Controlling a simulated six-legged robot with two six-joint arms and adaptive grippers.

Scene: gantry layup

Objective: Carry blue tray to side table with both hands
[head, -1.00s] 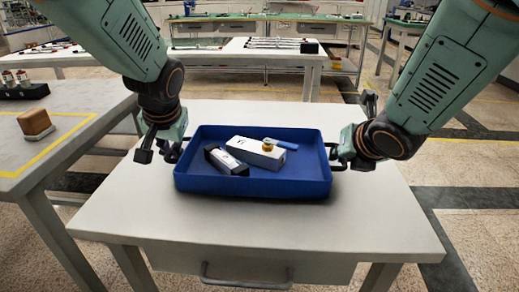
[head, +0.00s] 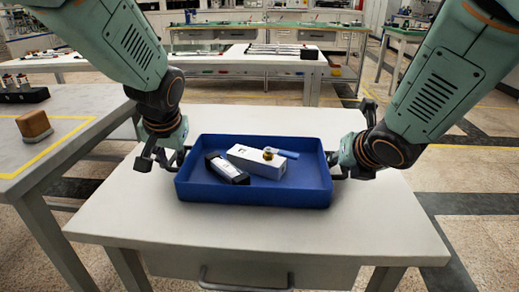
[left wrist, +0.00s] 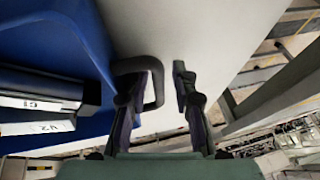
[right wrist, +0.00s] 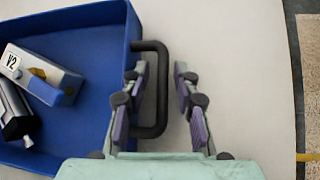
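The blue tray (head: 255,196) lies flat on the white table (head: 390,222), with a dark loop handle at each short end. It holds a white box (head: 245,157) and a dark box with a white label (head: 227,168). My left gripper (head: 167,160) is at the left handle; in the left wrist view its fingers (left wrist: 158,92) are apart, with the left handle (left wrist: 155,75) between them. My right gripper (head: 345,162) is at the right handle; its fingers (right wrist: 162,92) are apart around the right handle (right wrist: 161,75). Finger contact is partly hidden in the head view.
A grey bench (head: 60,125) with a brown block (head: 34,124) stands close on the left. A long workbench (head: 225,62) stands behind the white table. The floor (head: 470,170) on the right is open.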

